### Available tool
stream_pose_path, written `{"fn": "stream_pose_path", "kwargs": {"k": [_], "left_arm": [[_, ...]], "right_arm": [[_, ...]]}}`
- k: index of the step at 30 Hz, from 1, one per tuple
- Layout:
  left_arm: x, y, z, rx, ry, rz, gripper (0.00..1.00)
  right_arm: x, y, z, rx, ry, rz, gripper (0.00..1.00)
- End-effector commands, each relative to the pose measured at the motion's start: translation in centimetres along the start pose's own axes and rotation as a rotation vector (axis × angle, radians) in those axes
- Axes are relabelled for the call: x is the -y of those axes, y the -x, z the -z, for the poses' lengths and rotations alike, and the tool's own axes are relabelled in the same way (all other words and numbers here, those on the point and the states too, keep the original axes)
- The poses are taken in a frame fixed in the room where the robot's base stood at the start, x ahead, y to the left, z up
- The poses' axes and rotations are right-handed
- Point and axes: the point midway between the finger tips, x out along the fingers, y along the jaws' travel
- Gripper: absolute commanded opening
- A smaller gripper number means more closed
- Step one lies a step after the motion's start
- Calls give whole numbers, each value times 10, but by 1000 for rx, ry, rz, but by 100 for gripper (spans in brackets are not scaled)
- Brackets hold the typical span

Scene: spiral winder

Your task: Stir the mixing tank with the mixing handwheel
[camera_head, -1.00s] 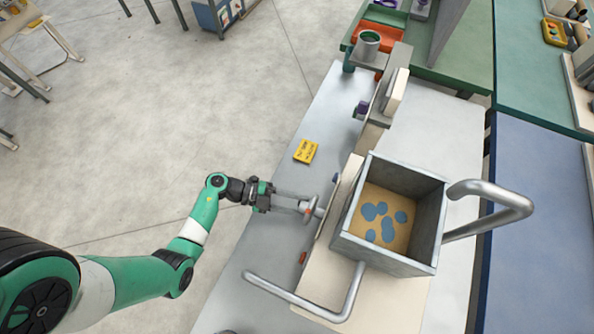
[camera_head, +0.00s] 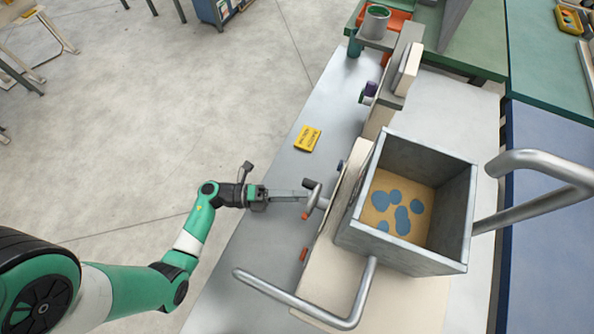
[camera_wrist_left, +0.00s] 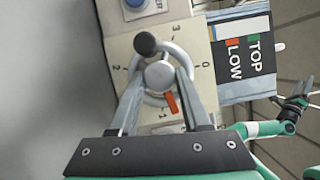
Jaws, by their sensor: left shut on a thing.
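The mixing tank (camera_head: 357,237) is a grey, square, open box holding a tan surface with several blue patches. The mixing handwheel (camera_head: 322,202) is a small grey wheel on the side panel left of the tank. In the left wrist view the wheel (camera_wrist_left: 160,76) has a dark knob (camera_wrist_left: 145,43) and an orange pointer (camera_wrist_left: 171,103), with numbers around it. My left gripper (camera_head: 303,195) reaches it from the left and is shut on it, one finger on either side of the wheel. A green arm with a dark gripper (camera_wrist_left: 294,103) shows at the right of the wrist view; its jaws are unclear.
A bent grey pipe (camera_head: 310,305) sticks out in front of the tank, and a thicker one (camera_head: 545,170) on its right. A yellow label plate (camera_head: 307,139) lies on the grey bench. A cup (camera_head: 376,22) stands at the back. A TOP/LOW panel (camera_wrist_left: 242,55) is beside the wheel.

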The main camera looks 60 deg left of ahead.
Motion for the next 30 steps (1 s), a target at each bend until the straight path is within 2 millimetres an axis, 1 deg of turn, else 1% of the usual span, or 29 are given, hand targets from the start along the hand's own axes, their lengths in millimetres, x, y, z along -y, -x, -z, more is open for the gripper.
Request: {"fn": "stream_pose_path", "kwargs": {"k": [1,6,12,18,30], "left_arm": [[-8,0,1,1,-37,15,0],[-8,0,1,0,-159,65,0],[-7,0,0,-1,-262,107,0],[-5,0,0,-1,-318,131,0],[-3,0,0,-1,-335,137,0]], "right_arm": [[0,10,-9,0,0,0,50],[0,25,-23,0,0,0,50],[0,36,-33,0,0,0,50],[0,42,-38,0,0,0,50],[0,43,-39,0,0,0,50]]}}
